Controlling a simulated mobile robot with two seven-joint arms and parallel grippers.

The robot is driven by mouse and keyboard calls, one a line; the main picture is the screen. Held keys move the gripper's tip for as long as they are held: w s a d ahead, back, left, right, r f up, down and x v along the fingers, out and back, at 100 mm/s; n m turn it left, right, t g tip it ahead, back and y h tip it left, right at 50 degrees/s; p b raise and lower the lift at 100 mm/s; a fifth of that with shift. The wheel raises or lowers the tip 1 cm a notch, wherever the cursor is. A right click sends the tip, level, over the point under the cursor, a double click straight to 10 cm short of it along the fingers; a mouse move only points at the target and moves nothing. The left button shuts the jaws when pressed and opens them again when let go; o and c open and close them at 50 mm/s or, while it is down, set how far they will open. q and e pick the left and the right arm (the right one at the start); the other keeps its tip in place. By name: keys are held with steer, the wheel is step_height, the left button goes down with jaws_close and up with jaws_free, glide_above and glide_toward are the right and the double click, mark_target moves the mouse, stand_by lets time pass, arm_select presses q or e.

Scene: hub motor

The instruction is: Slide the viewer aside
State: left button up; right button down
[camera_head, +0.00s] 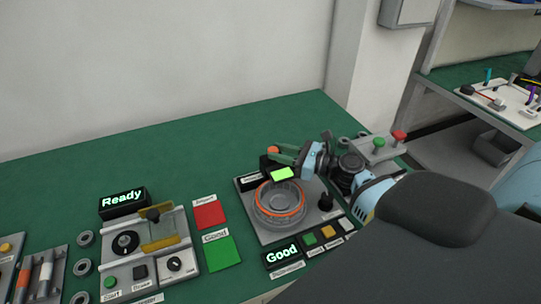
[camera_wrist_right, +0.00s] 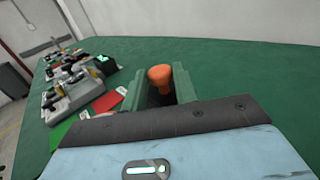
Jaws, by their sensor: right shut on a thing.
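My right gripper (camera_head: 284,154) is shut on an orange knob (camera_wrist_right: 160,74), seen between its two green fingers in the right wrist view. In the head view the knob (camera_head: 273,149) stands at the back edge of a grey station. A black block (camera_head: 268,164) sits just below the knob, beside a bright green lit panel (camera_head: 282,174); I take these as the viewer. It sits over the back of a round hub motor (camera_head: 279,203) with an orange ring. My left gripper is not in view.
A "Good" sign (camera_head: 282,255) and coloured buttons (camera_head: 327,233) lie in front of the station. Red (camera_head: 209,215) and green (camera_head: 221,253) pads are to its left, then another station with a "Ready" sign (camera_head: 123,200). The table's back is clear.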

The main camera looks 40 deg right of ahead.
steer(key=d, duration=0.2)
steer(key=s+d, duration=0.1)
steer(key=d, duration=0.1)
steer(key=shift+d, duration=0.25)
steer(key=c, duration=1.1)
jaws_free()
steer(key=shift+b+v, duration=0.6)
steer(key=shift+v, duration=3.35)
steer(key=shift+a, duration=0.1)
